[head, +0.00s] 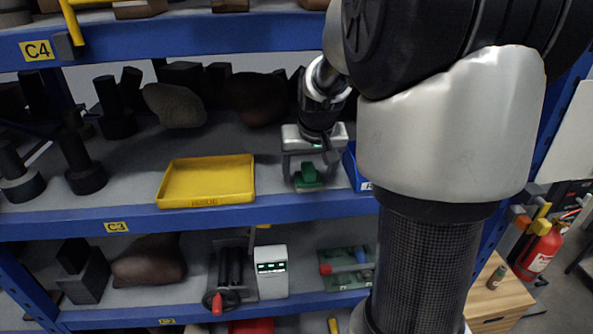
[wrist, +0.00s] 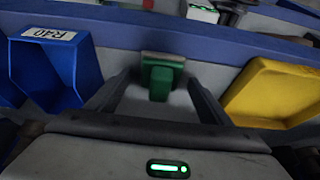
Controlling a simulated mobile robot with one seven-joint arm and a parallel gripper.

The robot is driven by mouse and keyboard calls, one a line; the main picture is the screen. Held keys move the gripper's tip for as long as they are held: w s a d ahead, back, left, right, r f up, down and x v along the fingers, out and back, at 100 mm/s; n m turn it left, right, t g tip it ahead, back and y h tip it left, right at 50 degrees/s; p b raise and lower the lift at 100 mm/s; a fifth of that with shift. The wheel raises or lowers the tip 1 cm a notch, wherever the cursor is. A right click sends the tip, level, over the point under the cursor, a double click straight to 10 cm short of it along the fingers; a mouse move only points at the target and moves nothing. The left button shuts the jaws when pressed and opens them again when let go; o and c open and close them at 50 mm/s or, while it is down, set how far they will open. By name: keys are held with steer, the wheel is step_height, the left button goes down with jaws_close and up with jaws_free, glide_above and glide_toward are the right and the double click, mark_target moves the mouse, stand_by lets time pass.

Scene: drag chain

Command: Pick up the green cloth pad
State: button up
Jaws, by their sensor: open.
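The green cloth pad (head: 309,175) sits on the grey middle shelf between the yellow tray and the blue bin. It looks like a small folded green block with a raised upright part. In the wrist view the green pad (wrist: 161,80) lies ahead, between my two fingers, near the shelf's front edge. My gripper (head: 309,172) is open and reaches down at the pad; in the wrist view the fingers (wrist: 158,88) stand apart on either side of it. I cannot tell whether either finger touches it.
A yellow tray (head: 207,181) stands left of my gripper, and a blue bin (head: 352,166) stands close on its right, partly hidden by my arm. Dark dumbbell-like objects (head: 84,163) and lumpy brown shapes stand at the left and back. The upper shelf (head: 185,37) is overhead.

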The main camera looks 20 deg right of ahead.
steer(key=c, duration=1.1)
steer(key=shift+r, duration=0.15)
